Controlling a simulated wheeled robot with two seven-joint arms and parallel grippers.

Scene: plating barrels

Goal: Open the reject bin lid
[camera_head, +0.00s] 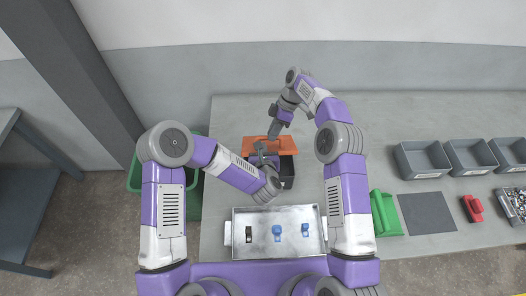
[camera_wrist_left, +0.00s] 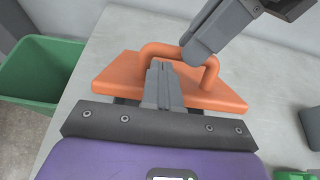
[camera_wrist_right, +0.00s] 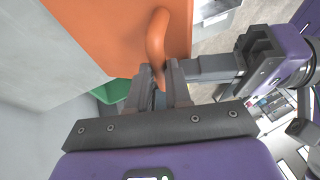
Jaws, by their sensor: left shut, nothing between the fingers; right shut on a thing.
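The orange reject bin lid (camera_head: 288,146) sits at the dark bin (camera_head: 287,170) on the table; its orange loop handle (camera_wrist_left: 157,48) shows in the left wrist view. How far the lid is raised is hard to tell. My right gripper (camera_head: 273,131) reaches in from behind and is shut on the handle; in the right wrist view its fingers (camera_wrist_right: 163,82) close around one end of the handle (camera_wrist_right: 157,38). My left gripper (camera_wrist_left: 162,72) is shut and empty, its fingertips over the lid close to the handle. My left arm partly hides the bin in the head view.
A metal tray (camera_head: 237,214) with a black and two blue pieces stands in front of the bin. A green bin (camera_head: 134,178) stands left of the table. Grey bins (camera_head: 422,160), a green holder (camera_head: 389,214), a dark mat (camera_head: 427,213) and a red piece (camera_head: 473,208) lie right.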

